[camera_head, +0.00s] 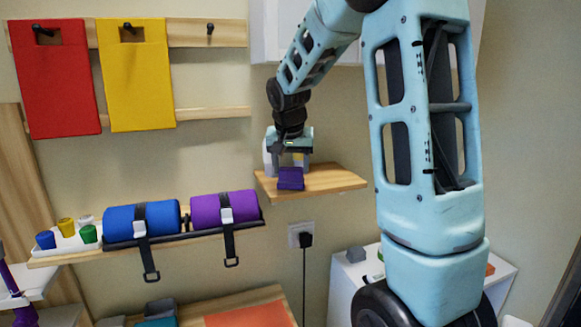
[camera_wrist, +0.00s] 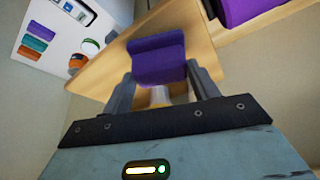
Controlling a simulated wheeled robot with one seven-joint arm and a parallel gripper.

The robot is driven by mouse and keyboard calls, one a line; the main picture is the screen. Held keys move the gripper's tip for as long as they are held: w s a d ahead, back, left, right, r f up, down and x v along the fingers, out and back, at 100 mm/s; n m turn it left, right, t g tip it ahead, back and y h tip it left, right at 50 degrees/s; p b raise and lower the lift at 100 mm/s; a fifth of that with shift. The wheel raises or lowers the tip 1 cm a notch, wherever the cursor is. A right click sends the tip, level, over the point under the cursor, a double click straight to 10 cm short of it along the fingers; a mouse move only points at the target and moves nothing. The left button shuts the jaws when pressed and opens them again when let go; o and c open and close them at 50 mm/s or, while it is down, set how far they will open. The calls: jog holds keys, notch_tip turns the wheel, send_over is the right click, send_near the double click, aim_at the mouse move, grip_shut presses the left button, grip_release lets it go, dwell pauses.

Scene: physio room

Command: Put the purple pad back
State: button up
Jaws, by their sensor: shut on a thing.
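The purple pad (camera_head: 290,178) is a small, bent purple piece at the small wooden shelf, below the end of my arm. My gripper (camera_head: 291,160) is above it in the head view. In the wrist view the pad (camera_wrist: 157,60) sits at the tips of my gripper's two grey fingers (camera_wrist: 162,85), which are shut on it. Whether the pad touches the shelf is unclear. A red pad (camera_head: 58,80) and a yellow pad (camera_head: 138,80) hang on pegs of the wall rack (camera_head: 215,40). The rack's third peg (camera_head: 210,29) is bare.
The small wooden shelf (camera_head: 335,181) has a pale object behind my gripper. Below the rack, a long shelf holds a blue roll (camera_head: 118,220), a purple roll (camera_head: 207,209) and small coloured cups (camera_head: 66,227). Straps hang from the rolls. A white cabinet (camera_head: 343,290) stands lower right.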

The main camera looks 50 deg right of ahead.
jog(key=shift+f, duration=0.25)
jog(key=o, duration=1)
jog(key=shift+r, duration=0.1)
jog(key=b+v, duration=0.3)
jog(key=v, duration=0.9)
jog(key=s+a+f+n+y, duration=0.1)
jog(key=a+f+n, duration=0.25)
jog(key=a, duration=0.55)
jog(key=a+f+n+y, duration=0.1)
jog(key=a+f+n, duration=0.3)
jog(key=a, duration=0.5)
jog(key=s+a+f+n+y, duration=0.1)
jog(key=a+f+n, duration=0.1)
jog(key=a+f, duration=0.5)
jog(key=s+a+f+n+g, duration=0.1)
jog(key=s+a+f+n, duration=0.2)
jog(key=s+a, duration=0.2)
jog(key=s+a+f+n, duration=0.2)
jog(key=s+a+n, duration=0.1)
jog(key=s+a, duration=0.2)
jog(key=s+a+f+n+g+y, duration=0.1)
jog(key=s+a+f+n, duration=0.2)
jog(key=s+a, duration=0.2)
jog(key=shift+s+f+g, duration=0.15)
jog(key=shift+s, duration=0.6)
jog(key=shift+s+f+g, duration=0.15)
jog(key=shift+s, duration=0.6)
